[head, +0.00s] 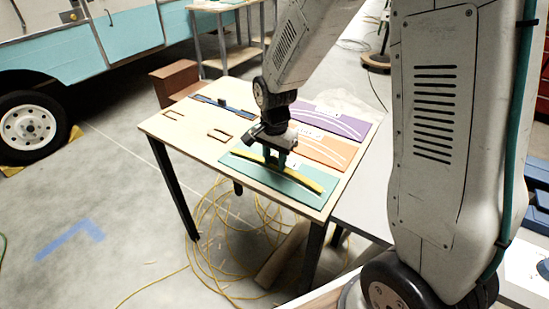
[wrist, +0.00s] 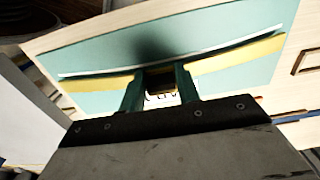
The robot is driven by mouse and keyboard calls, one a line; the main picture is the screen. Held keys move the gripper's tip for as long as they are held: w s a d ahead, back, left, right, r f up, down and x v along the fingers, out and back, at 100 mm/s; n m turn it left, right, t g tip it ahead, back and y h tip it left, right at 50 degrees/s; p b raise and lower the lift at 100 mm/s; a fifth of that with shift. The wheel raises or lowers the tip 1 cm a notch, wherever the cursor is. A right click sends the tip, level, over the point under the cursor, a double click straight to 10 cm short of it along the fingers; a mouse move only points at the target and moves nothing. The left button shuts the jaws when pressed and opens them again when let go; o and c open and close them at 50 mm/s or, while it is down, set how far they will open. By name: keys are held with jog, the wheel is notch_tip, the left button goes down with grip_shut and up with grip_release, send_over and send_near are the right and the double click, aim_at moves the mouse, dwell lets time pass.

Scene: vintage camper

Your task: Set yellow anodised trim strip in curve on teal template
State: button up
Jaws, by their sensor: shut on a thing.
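The yellow trim strip (head: 302,180) is a long, slightly bowed bar over the teal template (head: 238,166), near the table's front right corner. My gripper (head: 273,160) points down and is shut on the strip near its middle. In the wrist view, the strip (wrist: 232,55) sticks out on both sides of my gripper's fingers (wrist: 160,85). A white curve line (wrist: 105,70) on the teal template (wrist: 110,48) runs close beside the strip. I cannot tell whether the strip touches the template. My gripper hides the middle of the strip.
An orange template (head: 318,150) and a purple template (head: 335,121), each with a white curve, lie behind the teal one on the wooden table (head: 165,129). Dark-edged cut-outs and a blue strip (head: 222,103) lie to the left. Yellow cable (head: 215,235) coils on the floor.

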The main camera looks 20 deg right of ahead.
jog(key=shift+f, duration=0.5)
dwell(0.3)
jog(key=o, duration=1.1)
jog(key=shift+o, duration=0.2)
jog(key=shift+r, duration=0.15)
notch_tip(320, 180, up, 8)
jog(key=s+d+r+n, duration=0.1)
jog(key=s+r+n, duration=0.2)
jog(key=s, duration=0.5)
jog(key=s+d+r+n, duration=0.1)
jog(key=s+r+n, duration=0.3)
jog(key=s, duration=0.4)
jog(key=s+d+r+n+t, duration=0.1)
jog(key=s+r+n, duration=0.3)
jog(key=s, duration=0.5)
notch_tip(320, 180, up, 2)
jog(key=shift+r, duration=0.1)
